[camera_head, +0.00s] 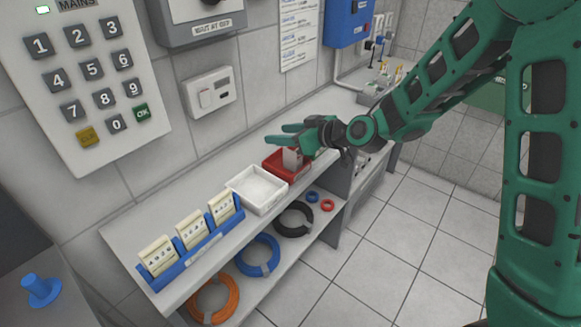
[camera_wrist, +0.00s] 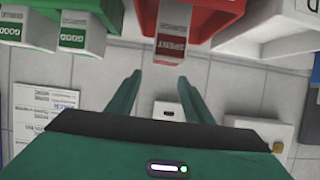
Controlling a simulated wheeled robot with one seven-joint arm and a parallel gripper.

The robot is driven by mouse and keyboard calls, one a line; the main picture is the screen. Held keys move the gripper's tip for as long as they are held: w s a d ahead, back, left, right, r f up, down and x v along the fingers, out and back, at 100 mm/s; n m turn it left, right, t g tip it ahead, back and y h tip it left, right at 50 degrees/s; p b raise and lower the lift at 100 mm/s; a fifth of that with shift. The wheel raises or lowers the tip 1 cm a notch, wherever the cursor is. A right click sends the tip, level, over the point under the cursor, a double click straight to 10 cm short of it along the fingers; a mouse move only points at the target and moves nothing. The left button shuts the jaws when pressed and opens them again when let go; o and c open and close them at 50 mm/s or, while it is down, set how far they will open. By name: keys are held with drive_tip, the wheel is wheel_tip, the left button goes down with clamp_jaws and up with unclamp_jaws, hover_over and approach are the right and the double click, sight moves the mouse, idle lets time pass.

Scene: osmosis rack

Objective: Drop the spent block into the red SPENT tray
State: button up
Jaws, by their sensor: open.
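The red tray (camera_head: 301,177) stands on the shelf against the wall, with its rim also in view at the top of the wrist view (camera_wrist: 225,12). A pale grey block (camera_head: 292,158) stands upright inside it and rises above the rim. In the wrist view this block (camera_wrist: 170,58) shows a red label reading SPENT. My gripper (camera_head: 276,134) is above the tray, pointing towards the wall. In the wrist view my gripper (camera_wrist: 160,79) is open, its two fingers apart with nothing between them. The block is clear of the fingers.
A white tray (camera_head: 258,208) stands left of the red one. A blue rack (camera_head: 200,248) with three cream cards is farther left. Blocks labelled GOOD (camera_wrist: 77,42) show beside the red tray in the wrist view. A switch box (camera_head: 208,92) is on the wall.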

drive_tip(key=v, duration=1)
drive_tip(key=shift+s+d, duration=0.25)
drive_tip(key=shift+d, duration=0.05)
drive_tip(key=shift+r, duration=0.1)
drive_tip(key=s+d+f+m+g+h, duration=0.25)
drive_tip(key=s+d+h, duration=0.2)
drive_tip(key=d, duration=0.65)
drive_tip(key=s+d+f+m+g+h, duration=0.1)
drive_tip(key=s+d+f+m+h, duration=0.3)
drive_tip(key=d, duration=0.7)
drive_tip(key=s+d+r+m+g, duration=0.1)
drive_tip(key=s+d+m, duration=0.2)
drive_tip(key=s, duration=0.5)
drive_tip(key=s+d+r+m+g+h, duration=0.1)
drive_tip(key=s+d+r+m+g, duration=0.1)
drive_tip(key=s+d+m, duration=0.2)
drive_tip(key=s+d+r+m+g+h, duration=0.1)
drive_tip(key=s+d+m+g, duration=0.1)
drive_tip(key=s+d, duration=0.5)
drive_tip(key=s+m, duration=0.1)
drive_tip(key=s, duration=0.4)
drive_tip(key=shift+r, duration=0.4)
drive_tip(key=shift+w, duration=0.1)
